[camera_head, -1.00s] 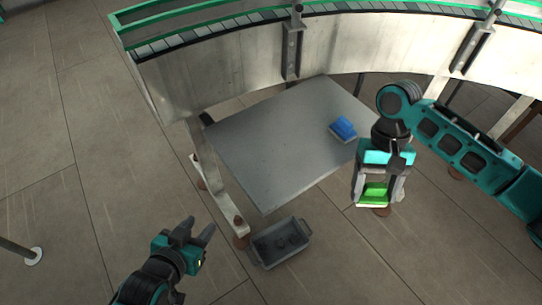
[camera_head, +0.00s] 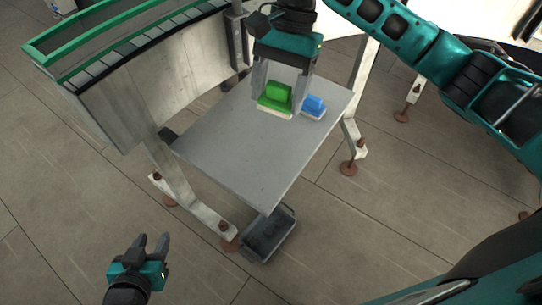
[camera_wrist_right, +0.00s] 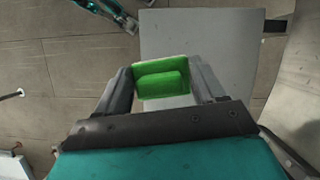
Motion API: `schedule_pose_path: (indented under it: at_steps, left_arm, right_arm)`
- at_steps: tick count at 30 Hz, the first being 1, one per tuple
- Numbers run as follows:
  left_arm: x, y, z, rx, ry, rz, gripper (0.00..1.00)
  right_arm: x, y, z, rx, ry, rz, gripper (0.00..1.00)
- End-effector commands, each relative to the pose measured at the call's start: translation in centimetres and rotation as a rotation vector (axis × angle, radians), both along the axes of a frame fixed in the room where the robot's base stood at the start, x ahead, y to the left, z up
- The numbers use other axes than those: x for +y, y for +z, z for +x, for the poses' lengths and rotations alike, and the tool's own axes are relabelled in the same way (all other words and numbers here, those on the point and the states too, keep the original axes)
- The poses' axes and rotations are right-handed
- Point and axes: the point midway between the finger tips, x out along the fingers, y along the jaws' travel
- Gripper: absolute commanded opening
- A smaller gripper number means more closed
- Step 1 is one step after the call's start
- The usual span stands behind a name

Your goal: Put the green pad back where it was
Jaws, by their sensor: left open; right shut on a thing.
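The green pad (camera_head: 277,97), a green block on a pale-edged base, is between the fingers of my right gripper (camera_head: 280,106). The gripper is shut on it over the far part of the grey table (camera_head: 235,150). I cannot tell whether the pad touches the tabletop. The pad also shows in the right wrist view (camera_wrist_right: 162,82), between the two fingers of the gripper (camera_wrist_right: 165,85). A blue pad (camera_head: 313,106) lies on the table just right of the green one. My left gripper (camera_head: 152,243) is open and empty, low at the left over the floor.
A grey bin (camera_head: 268,235) stands on the floor by the table's near corner. A curved conveyor with a green rail (camera_head: 120,35) runs behind the table. The near and left parts of the tabletop are clear.

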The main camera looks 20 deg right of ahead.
Motion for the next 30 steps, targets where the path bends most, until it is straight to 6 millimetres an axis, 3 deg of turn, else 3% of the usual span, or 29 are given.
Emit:
schedule_pose_path:
  at_steps: [4, 8, 21, 30]
  left_arm:
    - [0.0, -0.1, 0.0, -0.001, 0.000, 0.000, 0.43]
    - [0.0, -0.3, 0.0, -0.001, -0.001, -0.001, 0.43]
    - [-0.1, -2.1, 0.1, -0.004, -0.001, -0.001, 0.43]
    - [-0.1, -2.5, 0.1, -0.003, -0.001, -0.001, 0.43]
  right_arm:
    - [0.8, 2.4, 0.1, -0.003, -0.111, 0.001, 0.41]
    - [1.0, 2.3, 0.1, 0.003, -0.152, -0.001, 0.41]
    - [1.0, -8.6, 0.0, 0.004, -0.155, -0.004, 0.41]
    - [1.0, -11.8, 0.0, 0.001, -0.153, -0.002, 0.41]
